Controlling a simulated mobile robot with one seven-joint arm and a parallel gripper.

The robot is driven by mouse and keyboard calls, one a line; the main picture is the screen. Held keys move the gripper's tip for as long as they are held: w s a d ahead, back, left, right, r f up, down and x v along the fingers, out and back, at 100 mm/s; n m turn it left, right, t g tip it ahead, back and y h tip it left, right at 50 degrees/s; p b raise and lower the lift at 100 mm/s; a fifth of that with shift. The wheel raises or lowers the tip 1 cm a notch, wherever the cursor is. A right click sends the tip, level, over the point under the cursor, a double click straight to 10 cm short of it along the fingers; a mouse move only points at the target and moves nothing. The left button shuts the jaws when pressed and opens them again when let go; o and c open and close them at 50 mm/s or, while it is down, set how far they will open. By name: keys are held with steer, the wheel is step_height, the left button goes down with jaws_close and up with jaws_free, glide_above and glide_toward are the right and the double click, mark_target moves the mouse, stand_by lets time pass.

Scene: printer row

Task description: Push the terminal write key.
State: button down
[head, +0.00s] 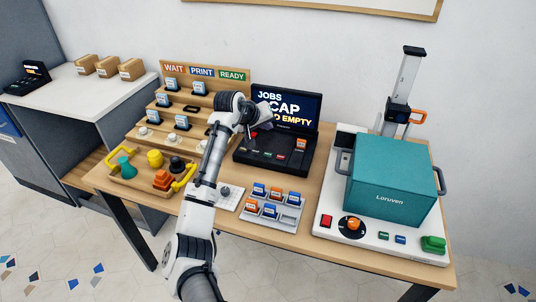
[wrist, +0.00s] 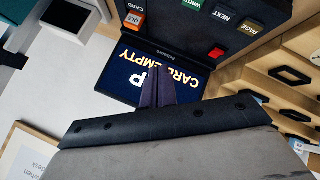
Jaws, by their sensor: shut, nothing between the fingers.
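The black terminal (head: 268,165) stands at the back of the table, its lit screen (head: 300,108) partly covered by my arm. In the wrist view the screen (wrist: 133,90) appears upside down and reads "CARD EMPTY". In the head view my gripper (head: 256,130) is over the terminal's left part.
An orange card (head: 301,144) sits at the terminal's right. A wooden rack (head: 205,72) with several cartridges is left, and a grey tray (head: 290,223) of cartridges is in front. A teal-covered press (head: 390,175) stands right. A yellow-handled tray (head: 130,183) is front left.

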steer(key=b, duration=0.7)
glide_above(268, 154)
steer(key=f, duration=0.6)
steer(key=shift+s+a+f, duration=0.35)
steer(key=shift+s, duration=0.05)
steer(key=shift+f, duration=1.05)
steer(key=shift+f, duration=0.15)
steer(key=shift+f+p, duration=0.25)
steer(key=shift+p, duration=0.05)
steer(key=shift+f, duration=0.4)
stand_by(0.9)
steer(key=shift+r, duration=0.1)
steer(key=shift+r+p, duration=0.75)
steer(key=shift+p, duration=0.2)
